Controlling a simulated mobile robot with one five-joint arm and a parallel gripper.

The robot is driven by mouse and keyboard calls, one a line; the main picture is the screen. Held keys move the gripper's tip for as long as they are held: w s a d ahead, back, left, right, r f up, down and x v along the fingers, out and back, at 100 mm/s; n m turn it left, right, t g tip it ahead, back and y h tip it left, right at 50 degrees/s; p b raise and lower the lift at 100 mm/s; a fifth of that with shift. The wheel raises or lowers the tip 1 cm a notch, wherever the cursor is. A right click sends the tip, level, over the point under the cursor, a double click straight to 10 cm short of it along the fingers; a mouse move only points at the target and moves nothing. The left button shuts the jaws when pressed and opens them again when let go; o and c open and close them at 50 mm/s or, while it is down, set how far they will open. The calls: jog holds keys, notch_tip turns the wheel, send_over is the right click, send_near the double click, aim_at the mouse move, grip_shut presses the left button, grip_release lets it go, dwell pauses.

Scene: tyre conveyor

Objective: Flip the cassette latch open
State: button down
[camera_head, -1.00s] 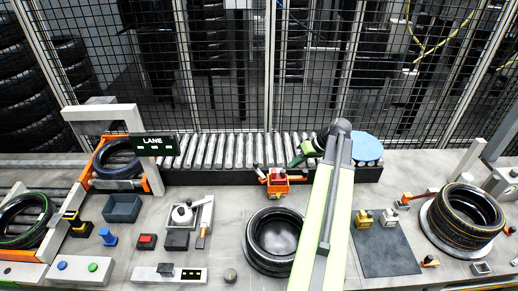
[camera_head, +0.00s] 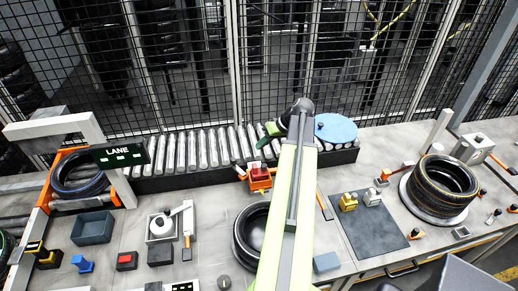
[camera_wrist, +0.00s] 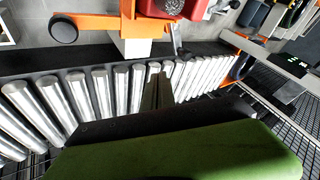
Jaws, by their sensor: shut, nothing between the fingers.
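A red and orange unit (camera_head: 260,178), possibly the cassette, stands on the bench just in front of the roller conveyor. In the wrist view its red body (camera_wrist: 190,8) is cut off by the top edge, beside an orange bar (camera_wrist: 95,25) with a round black knob (camera_wrist: 63,30). I cannot tell which part is the latch. My gripper (camera_head: 265,144) is over the rollers behind this unit, apart from it. In the wrist view its dark fingers (camera_wrist: 157,92) are closed and empty above the rollers.
The roller conveyor (camera_head: 205,150) runs along a mesh fence. A blue disc (camera_head: 336,127) lies at its right end. A tyre (camera_head: 248,235) is partly hidden by my arm. A grey mat (camera_head: 368,240) with small yellow and silver blocks and another tyre (camera_head: 443,188) are at right.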

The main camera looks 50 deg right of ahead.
jog(key=b+x, duration=0.4)
jog(key=x, duration=0.3)
jog(key=shift+s+d+f, duration=0.1)
jog(key=shift+s+f, duration=0.1)
jog(key=a, duration=0.1)
jog(key=w+a, duration=0.2)
jog(key=shift+a+r, duration=0.25)
jog(key=shift+a, duration=0.15)
jog(key=shift+n, duration=0.3)
